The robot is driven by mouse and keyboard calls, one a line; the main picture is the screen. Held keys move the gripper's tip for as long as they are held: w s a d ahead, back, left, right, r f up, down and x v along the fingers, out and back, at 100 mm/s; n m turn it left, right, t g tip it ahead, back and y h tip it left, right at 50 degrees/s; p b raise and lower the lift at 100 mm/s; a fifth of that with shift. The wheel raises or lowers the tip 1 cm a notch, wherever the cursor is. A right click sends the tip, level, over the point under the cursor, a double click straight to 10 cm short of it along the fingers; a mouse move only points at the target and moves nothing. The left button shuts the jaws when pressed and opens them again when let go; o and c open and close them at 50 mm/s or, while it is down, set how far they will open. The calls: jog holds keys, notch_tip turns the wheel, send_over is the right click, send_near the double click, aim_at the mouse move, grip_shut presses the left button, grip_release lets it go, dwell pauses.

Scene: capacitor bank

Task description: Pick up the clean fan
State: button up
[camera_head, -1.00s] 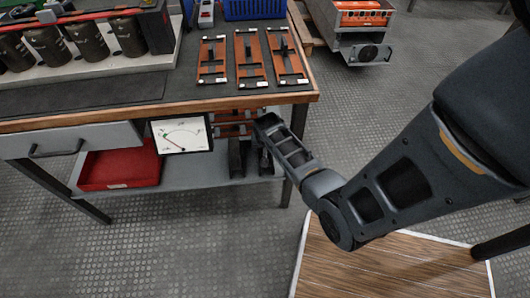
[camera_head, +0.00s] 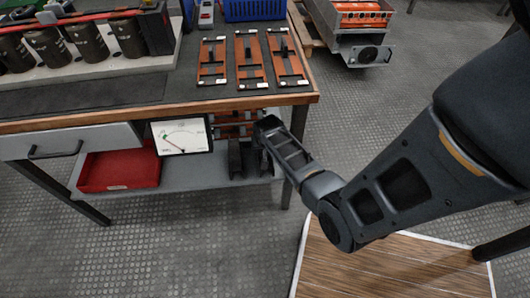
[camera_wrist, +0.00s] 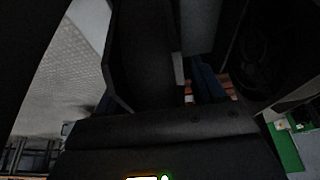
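My gripper (camera_head: 249,157) is low at the right end of the workbench, beside the lower shelf and under the tabletop. Dark upright parts show there with a gap between them, but I cannot tell fingers from shelf items. The wrist view is very dark; a round, black, fan-like shape (camera_wrist: 258,65) shows at its upper right. Whether it is clean cannot be seen. Black gripper parts (camera_wrist: 145,60) fill the middle of that view, and nothing is clearly held. In the head view, another black round fan (camera_head: 367,54) sits on the front of a grey unit at the back right.
The workbench (camera_head: 100,118) carries cylindrical capacitors (camera_head: 88,40), several orange-brown frames (camera_head: 249,65) and a blue crate (camera_head: 254,8). A red bin (camera_head: 118,170) sits on the lower shelf.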

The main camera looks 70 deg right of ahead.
jog(key=c, duration=1.2)
jog(key=shift+r, duration=0.15)
